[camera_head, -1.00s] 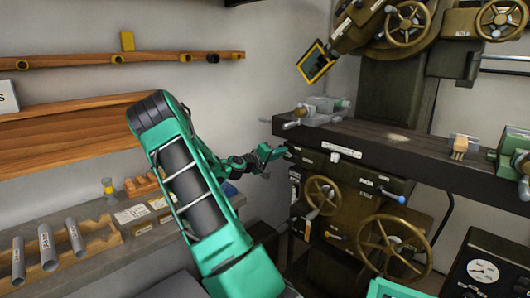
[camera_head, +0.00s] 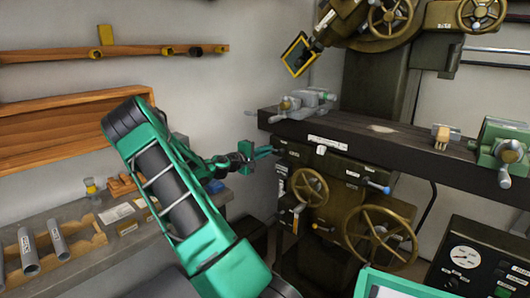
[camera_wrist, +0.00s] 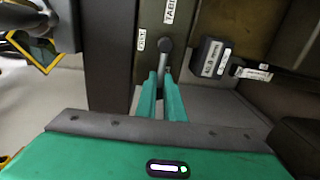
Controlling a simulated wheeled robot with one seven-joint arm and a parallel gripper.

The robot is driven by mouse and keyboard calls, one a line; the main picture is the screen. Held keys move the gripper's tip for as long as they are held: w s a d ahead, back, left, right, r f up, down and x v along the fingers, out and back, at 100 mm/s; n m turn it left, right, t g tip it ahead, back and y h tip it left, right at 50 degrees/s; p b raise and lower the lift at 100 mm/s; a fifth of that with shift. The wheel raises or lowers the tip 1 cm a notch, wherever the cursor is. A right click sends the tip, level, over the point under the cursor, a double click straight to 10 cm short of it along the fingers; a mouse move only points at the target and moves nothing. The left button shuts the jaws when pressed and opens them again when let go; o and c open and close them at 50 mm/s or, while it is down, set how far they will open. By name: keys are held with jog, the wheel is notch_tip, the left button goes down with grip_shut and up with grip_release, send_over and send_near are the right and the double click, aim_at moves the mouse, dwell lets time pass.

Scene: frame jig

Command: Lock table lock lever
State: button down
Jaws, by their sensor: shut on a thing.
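The table lock lever (camera_wrist: 165,46) is a grey rod with a dark round knob, in the upper middle of the wrist view. It stands in front of a dark machine face. My gripper (camera_wrist: 160,84) has its two teal fingers closed together on the lever's rod, just below the knob, and they hide its lower part. In the head view my gripper (camera_head: 272,151) reaches the left end of the machine, just under the table. The lever is too small to make out clearly there.
The machine table (camera_head: 350,132) lies just above my gripper and carries a grey vise (camera_head: 302,104). Handwheels (camera_head: 381,235) are below. Labels (camera_wrist: 141,40) and a dark block (camera_wrist: 211,57) flank the lever. A shelf of tubes (camera_head: 58,241) is at left.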

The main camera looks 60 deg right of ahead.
jog(key=shift+w+a, duration=0.1)
jog(key=shift+w, duration=0.45)
jog(key=c, duration=1.9)
grip_release()
jog(key=shift+f, duration=0.1)
jog(key=shift+o, duration=0.2)
jog(key=shift+s, duration=0.2)
jog(key=v, duration=1.1)
